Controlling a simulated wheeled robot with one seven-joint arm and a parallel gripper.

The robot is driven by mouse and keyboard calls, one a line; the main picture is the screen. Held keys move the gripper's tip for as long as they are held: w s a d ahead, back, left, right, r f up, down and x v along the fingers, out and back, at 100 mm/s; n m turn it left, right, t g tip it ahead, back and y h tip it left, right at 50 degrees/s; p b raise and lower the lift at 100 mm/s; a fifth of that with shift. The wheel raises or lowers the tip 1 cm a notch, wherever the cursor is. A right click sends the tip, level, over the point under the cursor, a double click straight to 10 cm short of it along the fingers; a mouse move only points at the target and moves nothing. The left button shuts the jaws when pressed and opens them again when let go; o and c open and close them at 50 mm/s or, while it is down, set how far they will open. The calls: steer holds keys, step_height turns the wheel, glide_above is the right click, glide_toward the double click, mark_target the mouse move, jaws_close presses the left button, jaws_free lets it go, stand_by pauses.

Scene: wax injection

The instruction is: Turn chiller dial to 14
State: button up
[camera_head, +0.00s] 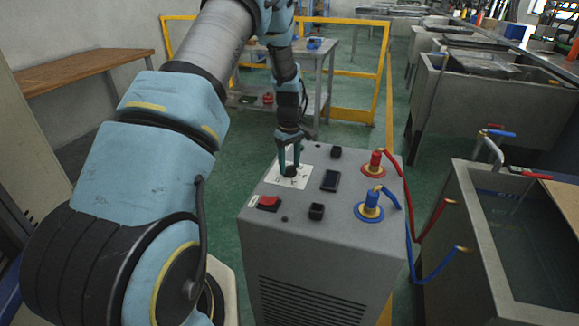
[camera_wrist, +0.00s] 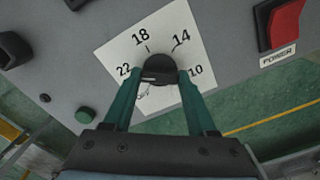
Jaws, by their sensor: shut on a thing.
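The chiller dial is a small black knob (camera_wrist: 160,67) on a white scale plate (camera_wrist: 120,50) marked 10, 14, 18 and 22. In the wrist view the 14 is above and right of the knob, the 18 above and left. My gripper (camera_wrist: 161,76) has its two green fingers on either side of the knob and is shut on it. Where the dial's pointer stands cannot be told. In the head view my gripper (camera_head: 289,163) reaches down onto the dial (camera_head: 290,171) on top of the grey chiller (camera_head: 300,240).
The chiller top also bears a red power switch (camera_head: 269,202), black sockets, a small display (camera_head: 330,180), and red (camera_head: 375,165) and blue (camera_head: 370,205) hose fittings at right. A water tank (camera_head: 480,180) stands to the right. A yellow rail (camera_head: 355,115) is behind.

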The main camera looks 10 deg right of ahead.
steer(key=m+b, duration=0.1)
steer(key=m, duration=0.5)
steer(key=shift+m, duration=0.3)
steer(key=m, duration=0.5)
steer(key=shift+b, duration=0.4)
steer(key=m, duration=0.5)
steer(key=shift+m, duration=0.4)
steer(key=m+p, duration=0.1)
steer(key=m, duration=0.4)
steer(key=shift+m, duration=0.3)
steer(key=o, duration=1.4)
steer(key=shift+c, duration=0.2)
